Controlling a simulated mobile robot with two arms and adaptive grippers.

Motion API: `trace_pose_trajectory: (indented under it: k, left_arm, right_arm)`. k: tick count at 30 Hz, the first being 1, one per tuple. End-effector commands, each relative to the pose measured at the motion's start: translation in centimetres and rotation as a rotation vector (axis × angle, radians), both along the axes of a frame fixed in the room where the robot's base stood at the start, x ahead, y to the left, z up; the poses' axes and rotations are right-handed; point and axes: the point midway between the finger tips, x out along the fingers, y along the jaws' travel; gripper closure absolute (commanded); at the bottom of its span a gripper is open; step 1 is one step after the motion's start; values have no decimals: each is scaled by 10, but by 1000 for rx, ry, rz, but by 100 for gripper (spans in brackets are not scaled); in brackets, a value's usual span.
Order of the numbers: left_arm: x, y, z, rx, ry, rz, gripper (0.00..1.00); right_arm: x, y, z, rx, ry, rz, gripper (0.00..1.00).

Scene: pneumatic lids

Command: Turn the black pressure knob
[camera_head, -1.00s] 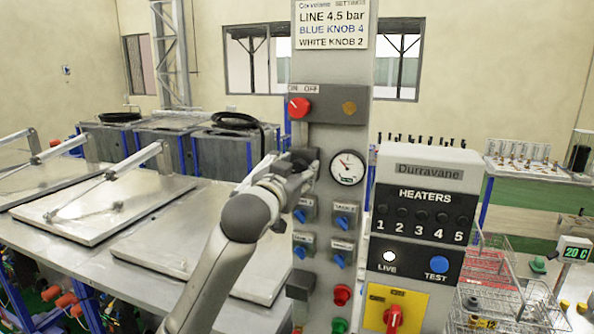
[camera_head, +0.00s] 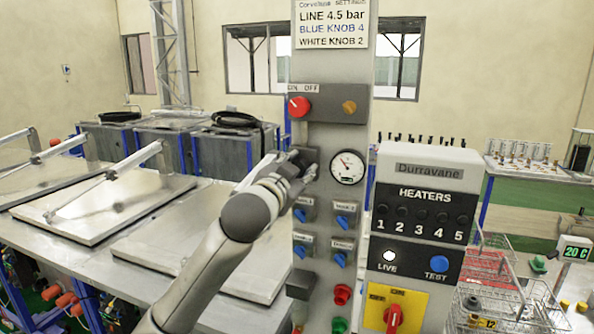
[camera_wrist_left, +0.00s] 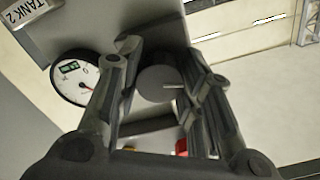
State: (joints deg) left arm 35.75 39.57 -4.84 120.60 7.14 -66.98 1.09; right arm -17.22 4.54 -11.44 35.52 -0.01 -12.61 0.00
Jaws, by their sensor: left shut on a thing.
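The pressure knob (camera_wrist_left: 158,84) is a round dark grey cylinder with a pale mark line on its face, seen in the left wrist view. My left gripper (camera_wrist_left: 160,92) has its fingers on either side of this knob and is shut on it. In the head view my left gripper (camera_head: 303,166) is at the grey control column, and the knob there is mostly hidden by it. The round white pressure gauge (camera_head: 347,167) sits just right of the gripper. It also shows in the left wrist view (camera_wrist_left: 77,77), with a red needle. My right gripper is out of view.
Blue knobs (camera_head: 342,222) sit below the gripper on the column (camera_head: 330,135). A red knob (camera_head: 299,107) and an orange one (camera_head: 349,107) are above. The heaters box (camera_head: 418,175) stands close on the right. Metal tank lids (camera_head: 110,205) lie on the left.

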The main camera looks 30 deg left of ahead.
Motion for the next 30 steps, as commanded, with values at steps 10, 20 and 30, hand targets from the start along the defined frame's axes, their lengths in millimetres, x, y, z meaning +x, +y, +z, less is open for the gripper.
trace_pose_trajectory:
  k: [10,20,30]
  left_arm:
    - [0,1,1,318,75,1,90]
    - [0,0,1,548,131,-1,90]
    - [0,0,0,656,158,-1,90]
  right_arm:
    - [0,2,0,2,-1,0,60]
    - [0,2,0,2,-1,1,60]
    - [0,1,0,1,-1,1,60]
